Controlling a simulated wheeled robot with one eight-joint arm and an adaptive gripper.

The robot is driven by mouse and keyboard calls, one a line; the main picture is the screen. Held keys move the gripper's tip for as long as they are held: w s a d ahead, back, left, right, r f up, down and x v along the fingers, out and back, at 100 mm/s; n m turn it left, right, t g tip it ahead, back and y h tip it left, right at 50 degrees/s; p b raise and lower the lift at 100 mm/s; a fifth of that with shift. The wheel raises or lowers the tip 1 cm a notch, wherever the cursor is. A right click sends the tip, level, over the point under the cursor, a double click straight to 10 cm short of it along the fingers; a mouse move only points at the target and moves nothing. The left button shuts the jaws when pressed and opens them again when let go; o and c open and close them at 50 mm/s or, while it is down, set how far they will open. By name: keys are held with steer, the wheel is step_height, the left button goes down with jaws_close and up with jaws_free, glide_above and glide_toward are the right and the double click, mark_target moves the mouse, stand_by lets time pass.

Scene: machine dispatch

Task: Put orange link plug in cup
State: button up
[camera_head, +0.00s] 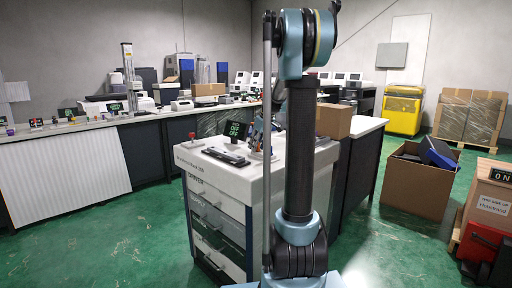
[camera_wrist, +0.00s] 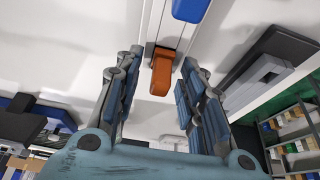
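The orange link plug (camera_wrist: 161,76) shows in the wrist view as a small orange block at the lower end of a narrow grey rail or slot on a white surface. My gripper (camera_wrist: 160,62) is open, with one finger left of the plug and one right of it, and a visible gap on each side. Whether the plug lies fully between the fingertips in depth, I cannot tell. I cannot make out the plug in the head view, where my arm hides part of the cabinet top. I cannot identify a cup in either view.
A blue block (camera_wrist: 190,9) sits just above the plug in the wrist view. A white drawer cabinet (camera_head: 217,200) carries a black OFF sign (camera_head: 236,130) and a black tray (camera_head: 226,156). A cardboard box (camera_head: 333,121) stands behind. Green floor is clear at left.

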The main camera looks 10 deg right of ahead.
steer(key=v, duration=1.2)
steer(key=s+a+f+m, duration=0.1)
steer(key=s+f, duration=0.2)
steer(key=s, duration=0.4)
steer(key=s+a+f+m+h, duration=0.1)
steer(key=s+f, duration=0.2)
steer(key=s, duration=0.4)
steer(key=s+a+f+m, duration=0.1)
steer(key=s+f, duration=0.2)
steer(key=s, duration=0.4)
steer(key=s+f+m+g+h, duration=0.1)
steer(key=s+f+m, duration=0.3)
steer(key=s+f, duration=1.3)
steer(key=s, duration=0.2)
steer(key=shift+s+h, duration=0.3)
